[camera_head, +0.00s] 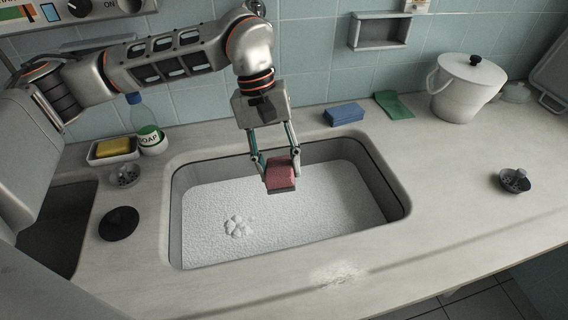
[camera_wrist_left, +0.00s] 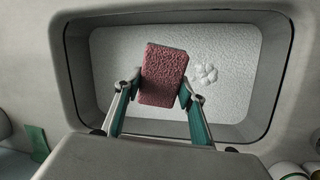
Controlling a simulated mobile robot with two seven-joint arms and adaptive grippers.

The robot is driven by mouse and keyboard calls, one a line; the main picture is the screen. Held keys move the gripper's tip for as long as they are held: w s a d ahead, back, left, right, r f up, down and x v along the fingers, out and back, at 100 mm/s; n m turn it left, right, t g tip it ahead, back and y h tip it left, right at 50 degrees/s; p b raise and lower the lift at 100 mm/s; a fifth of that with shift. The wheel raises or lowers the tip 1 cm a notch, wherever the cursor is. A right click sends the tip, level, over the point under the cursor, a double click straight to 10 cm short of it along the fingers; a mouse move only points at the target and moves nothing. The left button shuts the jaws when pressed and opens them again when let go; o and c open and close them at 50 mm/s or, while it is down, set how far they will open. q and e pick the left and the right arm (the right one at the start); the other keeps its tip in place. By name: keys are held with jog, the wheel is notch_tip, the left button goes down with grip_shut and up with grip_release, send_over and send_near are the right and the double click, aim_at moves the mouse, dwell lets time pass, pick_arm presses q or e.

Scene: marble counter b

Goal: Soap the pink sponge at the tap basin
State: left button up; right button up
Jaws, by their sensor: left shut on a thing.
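The pink sponge (camera_head: 281,177) is held by my left gripper (camera_head: 279,168) over the right-middle part of the basin. The gripper is shut on it. In the left wrist view the sponge (camera_wrist_left: 163,75) sits between the two fingers, tilted slightly. The basin (camera_head: 388,205) is sunk in the counter and filled with white foam (camera_head: 215,205), with a small clump of suds on top at the lower left. Whether the sponge touches the foam I cannot tell for certain. A soap bottle (camera_head: 150,138) with a blue cap stands behind the basin's left corner. My right gripper is not in view.
A yellow sponge in a dish (camera_head: 113,148), a drain strainer (camera_head: 124,176) and a black disc (camera_head: 119,223) lie left of the basin. A blue sponge (camera_head: 344,114), green cloth (camera_head: 394,105) and white lidded bucket (camera_head: 465,88) stand behind right. A dark strainer (camera_head: 515,181) lies right. The front counter is mostly clear.

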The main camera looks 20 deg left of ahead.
pick_arm(q)
jog(key=shift+w+a+f, duration=0.2)
jog(key=shift+a+f, duration=0.3)
jog(key=shift+f, duration=0.15)
jog(key=shift+w+a+f+b, duration=0.3)
jog(key=shift+a+f+b, duration=0.2)
jog(key=shift+a+f, duration=0.1)
jog(key=shift+w+a+f+b, duration=0.25)
jog(key=shift+a+f+b, duration=0.25)
jog(key=shift+f, duration=0.1)
jog(key=shift+x, duration=0.95)
jog(key=shift+b+x, duration=1.45)
jog(key=shift+x, duration=5.35)
jog(key=shift+s+d+f+b, duration=0.25)
jog(key=shift+d+f+b, duration=0.15)
jog(key=shift+f, duration=0.25)
jog(key=shift+d+f, duration=0.1)
jog(key=shift+f, duration=0.2)
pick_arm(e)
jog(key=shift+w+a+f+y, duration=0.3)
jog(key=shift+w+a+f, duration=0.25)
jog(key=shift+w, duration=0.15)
